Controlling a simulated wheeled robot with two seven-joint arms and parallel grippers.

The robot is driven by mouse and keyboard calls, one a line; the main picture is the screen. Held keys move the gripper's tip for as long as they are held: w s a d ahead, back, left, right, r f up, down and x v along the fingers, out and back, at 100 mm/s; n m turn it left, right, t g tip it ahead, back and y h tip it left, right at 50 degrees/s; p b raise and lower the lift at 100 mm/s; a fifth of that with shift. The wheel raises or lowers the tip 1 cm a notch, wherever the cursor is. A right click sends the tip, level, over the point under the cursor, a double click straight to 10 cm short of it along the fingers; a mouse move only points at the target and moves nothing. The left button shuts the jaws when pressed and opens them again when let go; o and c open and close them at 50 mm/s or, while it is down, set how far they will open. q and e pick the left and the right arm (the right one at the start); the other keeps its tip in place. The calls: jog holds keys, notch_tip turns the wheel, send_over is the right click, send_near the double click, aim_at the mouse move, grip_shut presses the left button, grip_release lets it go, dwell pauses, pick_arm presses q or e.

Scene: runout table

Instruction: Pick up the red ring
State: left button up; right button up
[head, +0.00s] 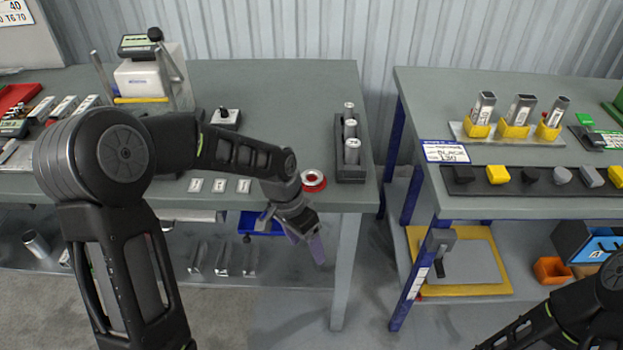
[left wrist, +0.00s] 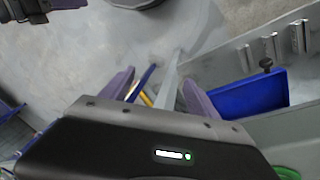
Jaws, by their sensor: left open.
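The red ring (head: 314,188) lies on the left grey table close to its front edge, with a pale centre. In the head view, part of my left arm is just left of it. My left gripper (head: 306,243) is open and empty, pointing down in front of the table edge, lower in the picture than the ring and apart from it. In the left wrist view, the purple fingers of the left gripper (left wrist: 158,88) are spread with nothing held between them. The ring does not show in that view.
A dark rack with several metal cylinders (head: 351,150) stands right of the ring. Small white labels (head: 220,186) lie to its left. A gap separates this table from the right table (head: 480,205).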

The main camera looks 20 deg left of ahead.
pick_arm(q)
jog(key=s+d+f+n, duration=0.3)
jog(key=s+d+f, duration=0.3)
jog(key=s+f, duration=0.3)
jog(key=s+d+f+n+h, duration=0.1)
jog(key=s+d+f+n, duration=0.2)
jog(key=s+d+f, duration=0.3)
jog(key=s+f, duration=0.3)
jog(key=f, duration=0.3)
jog(key=shift+s+d+f+n+h, duration=0.2)
jog(key=shift+d+f+n+h, duration=0.1)
jog(key=shift+d+n, duration=0.1)
jog(key=shift+c, duration=0.4)
